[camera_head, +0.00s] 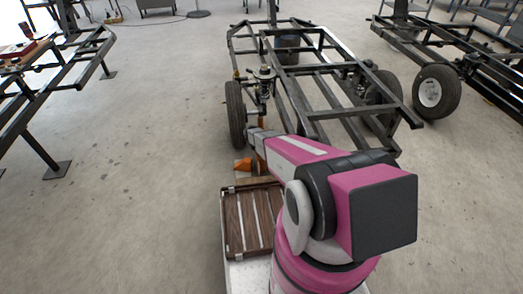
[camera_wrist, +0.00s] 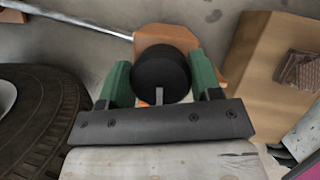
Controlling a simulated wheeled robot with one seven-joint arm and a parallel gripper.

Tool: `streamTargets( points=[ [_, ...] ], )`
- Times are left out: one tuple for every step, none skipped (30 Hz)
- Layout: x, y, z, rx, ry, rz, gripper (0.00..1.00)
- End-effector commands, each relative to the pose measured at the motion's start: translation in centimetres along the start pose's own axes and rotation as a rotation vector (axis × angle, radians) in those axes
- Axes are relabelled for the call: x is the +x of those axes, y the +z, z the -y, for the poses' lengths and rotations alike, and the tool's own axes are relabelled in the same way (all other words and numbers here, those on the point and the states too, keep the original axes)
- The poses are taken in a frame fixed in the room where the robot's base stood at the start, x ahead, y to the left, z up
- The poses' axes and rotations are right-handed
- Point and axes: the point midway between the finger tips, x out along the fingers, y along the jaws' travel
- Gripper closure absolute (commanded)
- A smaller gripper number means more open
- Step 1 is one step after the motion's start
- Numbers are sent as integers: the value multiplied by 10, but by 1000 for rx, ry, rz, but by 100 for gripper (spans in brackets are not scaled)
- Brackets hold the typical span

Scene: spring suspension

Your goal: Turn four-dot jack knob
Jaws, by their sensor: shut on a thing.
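A round black knob (camera_wrist: 160,70) sits on an orange jack part (camera_wrist: 165,37) in the wrist view. My gripper (camera_wrist: 161,76) has its two green fingers on either side of the knob and is shut on it. A small pale tab shows at the knob's near edge. I cannot make out any dots on the knob. In the head view, orange jack parts (camera_head: 244,164) show beside the end of my arm, near the left tyre. The knob and my fingertips cannot be made out there.
A black tyre (camera_wrist: 40,120) lies close left of my gripper, and a tan box-like surface (camera_wrist: 262,50) lies right. In the head view, the black frame (camera_head: 330,112) stands ahead. A slatted wooden crate (camera_head: 236,222) is near my base. Open floor (camera_head: 140,190) lies left.

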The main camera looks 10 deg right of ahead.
Motion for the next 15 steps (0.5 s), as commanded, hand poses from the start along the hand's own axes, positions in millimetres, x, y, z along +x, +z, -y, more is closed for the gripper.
streamTargets(
  points=[
    [-1, 0, -1, 1, 2, -1, 65],
    [-1, 0, -1, 1, 2, -1, 65],
    [-1, 0, -1, 1, 1, -1, 65],
    [-1, 0, 0, 1, 1, -1, 38],
    [-1, 0, 0, 1, 1, -1, 29],
    [-1, 0, 0, 2, 1, -1, 16],
    [-1, 0, 0, 2, 1, -1, 16],
    [-1, 0, 0, 2, 1, -1, 16],
    [0, 0, 0, 2, 1, -1, 16],
    [0, 0, 0, 2, 0, -1, 16],
    [0, 0, 0, 2, 0, -1, 16],
    [0, 0, 0, 2, 0, 0, 16],
    [0, 0, 0, 2, 0, 0, 16],
    [0, 0, 0, 2, 0, 0, 16],
    [-1, 0, 0, 2, 0, 0, 16]
  ],
)
